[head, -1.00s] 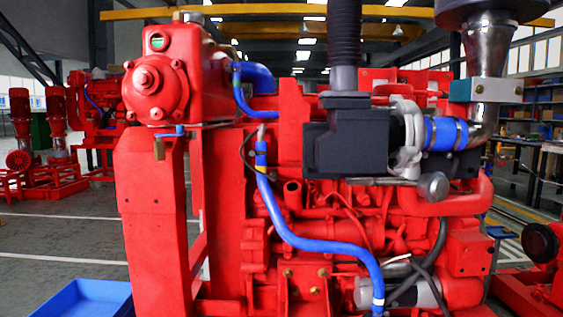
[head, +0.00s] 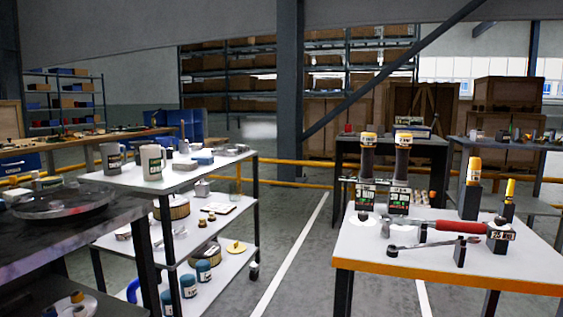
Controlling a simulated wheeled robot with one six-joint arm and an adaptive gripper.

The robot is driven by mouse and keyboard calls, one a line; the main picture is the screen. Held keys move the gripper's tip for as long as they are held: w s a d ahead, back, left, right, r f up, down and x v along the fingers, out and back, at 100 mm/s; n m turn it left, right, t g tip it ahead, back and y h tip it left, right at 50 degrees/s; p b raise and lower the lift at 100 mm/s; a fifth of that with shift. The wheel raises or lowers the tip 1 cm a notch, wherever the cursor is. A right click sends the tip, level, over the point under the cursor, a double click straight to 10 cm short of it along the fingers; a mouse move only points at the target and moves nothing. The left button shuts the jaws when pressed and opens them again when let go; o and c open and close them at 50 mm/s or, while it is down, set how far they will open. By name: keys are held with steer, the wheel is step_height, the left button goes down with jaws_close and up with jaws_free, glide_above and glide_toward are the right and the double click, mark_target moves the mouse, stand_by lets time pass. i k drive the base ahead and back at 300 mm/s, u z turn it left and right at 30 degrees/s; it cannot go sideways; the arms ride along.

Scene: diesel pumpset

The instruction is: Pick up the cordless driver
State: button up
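I cannot surely make out the cordless driver in the head view. Two dark upright tools with yellow tops (head: 403,160) stand side by side at the back left of the white right-hand table (head: 390,266); they are too small to name. A red-handled tool (head: 460,227) lies across that table on dark supports. A grey wrench-like tool (head: 440,244) is in front of it. Two yellow-topped items stand in dark blocks at the table's right: a larger one (head: 473,172) and a smaller one (head: 509,190). My gripper is not in view.
A white shelved cart (head: 215,172) with mugs, jars and small parts stands left of centre. A dark table edge (head: 90,237) is close at the left. Between cart and right-hand table is clear floor with a white line (head: 290,255). A yellow rail (head: 280,183) crosses behind.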

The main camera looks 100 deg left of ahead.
mark_target(368, 140)
steer(key=u, duration=2.15)
steer(key=i, duration=1.15)
steer(key=u, duration=0.5)
